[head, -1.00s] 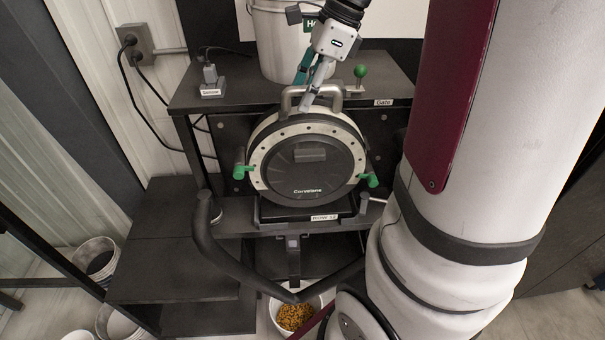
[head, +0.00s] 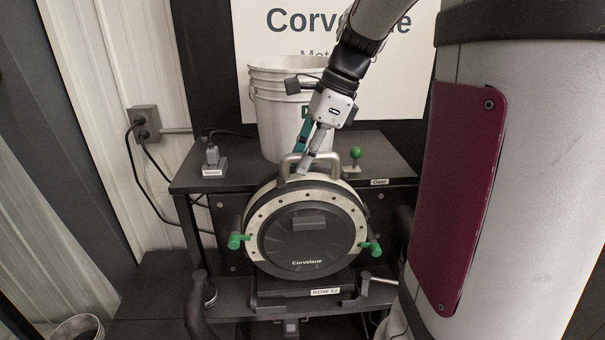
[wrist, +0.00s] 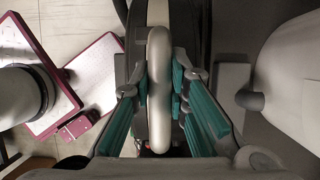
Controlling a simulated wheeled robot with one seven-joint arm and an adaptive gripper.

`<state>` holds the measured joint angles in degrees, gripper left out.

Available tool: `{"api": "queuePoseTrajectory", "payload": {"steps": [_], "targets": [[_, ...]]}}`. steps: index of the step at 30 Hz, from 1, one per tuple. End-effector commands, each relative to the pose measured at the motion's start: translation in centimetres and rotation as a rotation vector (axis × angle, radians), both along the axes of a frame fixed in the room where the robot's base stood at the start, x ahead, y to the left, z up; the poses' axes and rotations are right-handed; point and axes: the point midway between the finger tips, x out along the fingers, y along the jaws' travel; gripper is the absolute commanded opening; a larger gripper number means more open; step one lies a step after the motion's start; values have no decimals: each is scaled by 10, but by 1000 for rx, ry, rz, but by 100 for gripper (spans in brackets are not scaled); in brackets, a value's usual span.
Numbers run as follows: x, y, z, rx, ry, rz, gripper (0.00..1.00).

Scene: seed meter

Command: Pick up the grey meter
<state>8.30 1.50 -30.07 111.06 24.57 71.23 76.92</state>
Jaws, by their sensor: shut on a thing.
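The grey meter (head: 302,232) is a round drum with a dark face reading "Corvelane", a pale bolted rim and green side knobs. It stands upright at the dark cradle marked ROW 12 (head: 300,302); I cannot tell whether a small gap lies under it. Its metal handle (head: 285,164) arches over the top. My gripper (head: 304,168) reaches down from above and is shut on this handle. In the wrist view the handle (wrist: 159,75) runs between the teal-padded fingers (wrist: 163,95).
A white bucket (head: 276,110) stands on the dark shelf (head: 215,180) behind the meter. A green ball knob (head: 355,153) is right of the handle, near the Gate label (head: 379,182). A grey plug block (head: 213,162) sits at left. Black cables hang from the wall outlet (head: 145,124).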

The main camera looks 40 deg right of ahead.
Motion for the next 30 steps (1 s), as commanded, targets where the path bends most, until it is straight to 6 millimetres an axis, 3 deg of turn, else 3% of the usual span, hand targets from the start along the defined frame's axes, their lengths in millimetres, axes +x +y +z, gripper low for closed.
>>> {"api": "queuePoseTrajectory", "payload": {"steps": [1,21,30], "targets": [[2,-1,14,-3,-15,-1,0],[1,0,166,-5,-12,0,0],[0,0,217,-3,-10,-1,0]]}}
